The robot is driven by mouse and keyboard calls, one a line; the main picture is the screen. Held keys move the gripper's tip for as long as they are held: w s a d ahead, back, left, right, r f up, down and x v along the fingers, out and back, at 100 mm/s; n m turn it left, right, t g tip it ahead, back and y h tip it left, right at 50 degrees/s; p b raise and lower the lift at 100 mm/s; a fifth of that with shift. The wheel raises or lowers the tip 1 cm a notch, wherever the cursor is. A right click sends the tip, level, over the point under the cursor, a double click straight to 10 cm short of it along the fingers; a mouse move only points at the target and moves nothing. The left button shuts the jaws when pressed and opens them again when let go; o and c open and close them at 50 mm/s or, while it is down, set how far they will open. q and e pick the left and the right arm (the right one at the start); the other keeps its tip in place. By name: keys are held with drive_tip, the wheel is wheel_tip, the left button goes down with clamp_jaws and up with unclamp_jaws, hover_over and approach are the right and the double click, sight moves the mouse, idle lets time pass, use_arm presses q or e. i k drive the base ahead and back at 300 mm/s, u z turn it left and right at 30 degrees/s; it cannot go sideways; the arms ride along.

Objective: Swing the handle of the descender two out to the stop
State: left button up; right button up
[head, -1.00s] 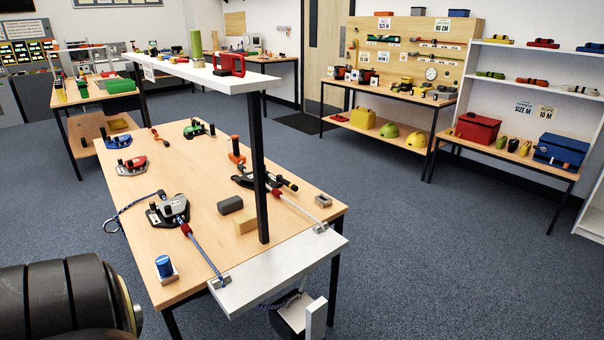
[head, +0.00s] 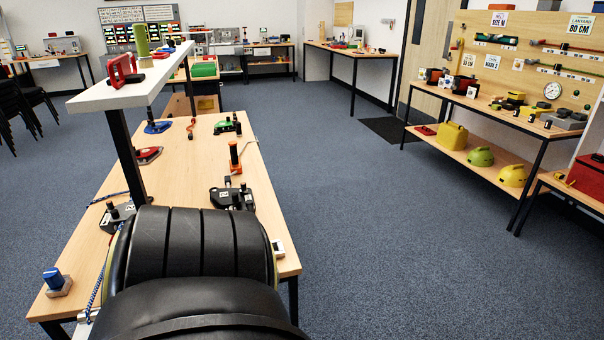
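Two dark descenders with pale number labels are on the wooden workbench (head: 84,262). One descender (head: 232,199) is at the bench's right side, just beyond my dark arm link. The other descender (head: 117,216) is at the left, beside the shelf post and partly hidden by my arm. The numbers are too small to read surely, so I cannot tell which is two. I cannot make out how far either handle is swung. Neither gripper shows; a large black link of my arm covers the near middle of the bench.
A white shelf (head: 132,80) on a black post (head: 127,158) stands over the bench's left side. A blue-capped block (head: 56,281) is at the near left corner. An orange-based post (head: 235,158) and a green device (head: 225,126) are farther back.

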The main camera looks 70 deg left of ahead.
sight(249, 203)
drive_tip(key=i, duration=1.35)
drive_tip(key=u, duration=1.75)
drive_tip(key=i, duration=0.15)
drive_tip(key=u, duration=0.8)
